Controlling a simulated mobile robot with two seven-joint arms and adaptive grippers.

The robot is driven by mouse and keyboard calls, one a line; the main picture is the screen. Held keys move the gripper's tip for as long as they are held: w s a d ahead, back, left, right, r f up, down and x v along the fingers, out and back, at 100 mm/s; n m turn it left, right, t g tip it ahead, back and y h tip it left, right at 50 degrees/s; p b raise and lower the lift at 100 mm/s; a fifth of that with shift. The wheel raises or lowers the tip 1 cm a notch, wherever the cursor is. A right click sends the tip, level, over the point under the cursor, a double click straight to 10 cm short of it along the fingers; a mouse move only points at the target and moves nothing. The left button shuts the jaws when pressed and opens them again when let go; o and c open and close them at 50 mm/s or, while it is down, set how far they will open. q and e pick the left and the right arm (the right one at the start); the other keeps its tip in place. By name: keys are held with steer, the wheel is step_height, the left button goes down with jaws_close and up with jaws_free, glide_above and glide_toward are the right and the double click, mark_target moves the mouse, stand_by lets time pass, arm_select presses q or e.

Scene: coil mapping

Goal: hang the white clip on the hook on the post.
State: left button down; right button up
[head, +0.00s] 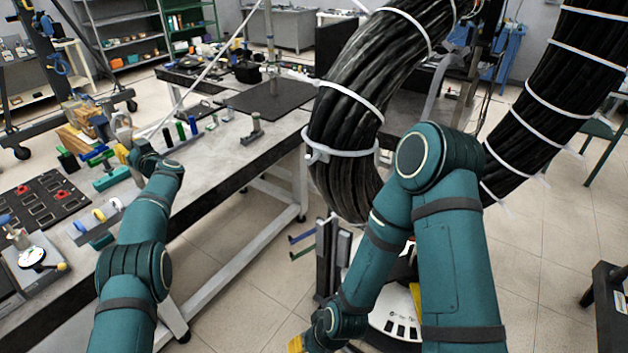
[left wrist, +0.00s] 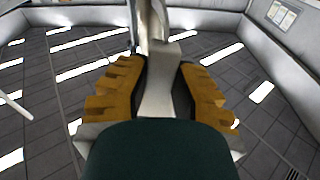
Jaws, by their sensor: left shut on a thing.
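The workbench (head: 228,165) holds a dark slotted panel (head: 42,198), coloured cylinders (head: 180,131), a small grey stand (head: 254,132) and a black mat (head: 272,101). A large black cable coil (head: 345,120) with white ties hangs at the centre right. Shelves (head: 125,50) stand behind.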

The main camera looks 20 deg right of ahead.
arm_select(q)
steer(key=c, duration=0.8)
jaws_free()
steer(key=shift+c, duration=0.2)
steer(key=shift+d, duration=0.1)
